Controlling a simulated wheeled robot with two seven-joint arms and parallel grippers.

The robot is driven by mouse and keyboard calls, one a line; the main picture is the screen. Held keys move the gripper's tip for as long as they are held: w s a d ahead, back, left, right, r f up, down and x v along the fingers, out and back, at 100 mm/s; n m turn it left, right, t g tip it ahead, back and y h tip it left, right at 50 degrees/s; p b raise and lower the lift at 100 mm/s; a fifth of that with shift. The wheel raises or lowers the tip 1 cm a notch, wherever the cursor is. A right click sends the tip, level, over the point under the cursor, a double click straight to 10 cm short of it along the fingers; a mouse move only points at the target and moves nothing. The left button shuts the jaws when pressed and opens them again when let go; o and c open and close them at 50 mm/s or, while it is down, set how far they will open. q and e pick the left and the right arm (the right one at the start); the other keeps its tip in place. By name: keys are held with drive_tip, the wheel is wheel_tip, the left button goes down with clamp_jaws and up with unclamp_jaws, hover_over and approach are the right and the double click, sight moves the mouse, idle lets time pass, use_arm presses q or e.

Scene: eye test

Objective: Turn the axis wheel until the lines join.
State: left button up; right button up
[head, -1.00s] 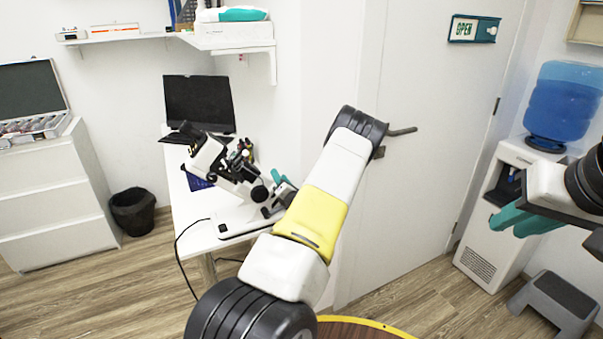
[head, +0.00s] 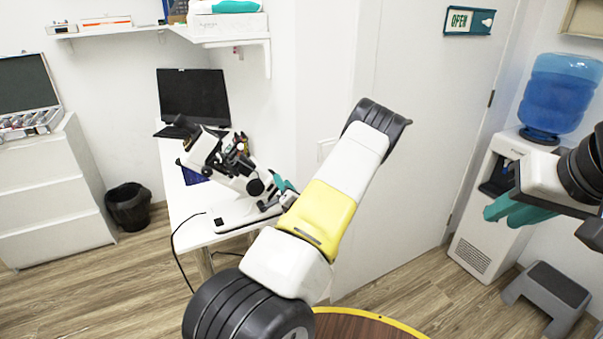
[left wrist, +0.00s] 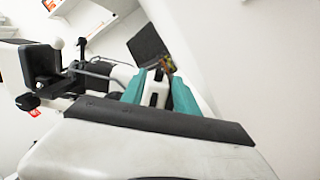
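The white and black eye instrument (head: 218,165) stands tilted on the desk in the head view. A round black knob (head: 256,187) shows on its lower side; I cannot tell whether it is the axis wheel. No lines are visible. My left gripper (head: 284,186), with teal fingers, is at the instrument's right side, partly hidden by my arm. In the left wrist view its fingers (left wrist: 156,76) stand apart, with a white and black part between them; contact is unclear. Black instrument parts (left wrist: 45,72) show at the left there. My right gripper (head: 508,210) hangs away from the desk, its fingers overlapping.
A dark laptop (head: 193,97) stands behind the instrument on the white desk (head: 190,232). A wall shelf (head: 225,36) hangs above. A water cooler (head: 487,215) and grey step stool (head: 547,295) are at the right. A black bin (head: 129,207) stands left of the desk.

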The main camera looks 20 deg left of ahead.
use_arm(q)
drive_tip(key=s+d+g, duration=0.1)
drive_tip(key=s+d, duration=0.2)
drive_tip(key=d, duration=0.1)
drive_tip(key=x, duration=0.7)
drive_tip(key=shift+a+r+n, duration=0.15)
drive_tip(key=shift+a+n, duration=0.05)
drive_tip(key=shift+n, duration=0.1)
drive_tip(key=shift+w, duration=0.1)
drive_tip(key=shift+c, duration=0.3)
clamp_jaws()
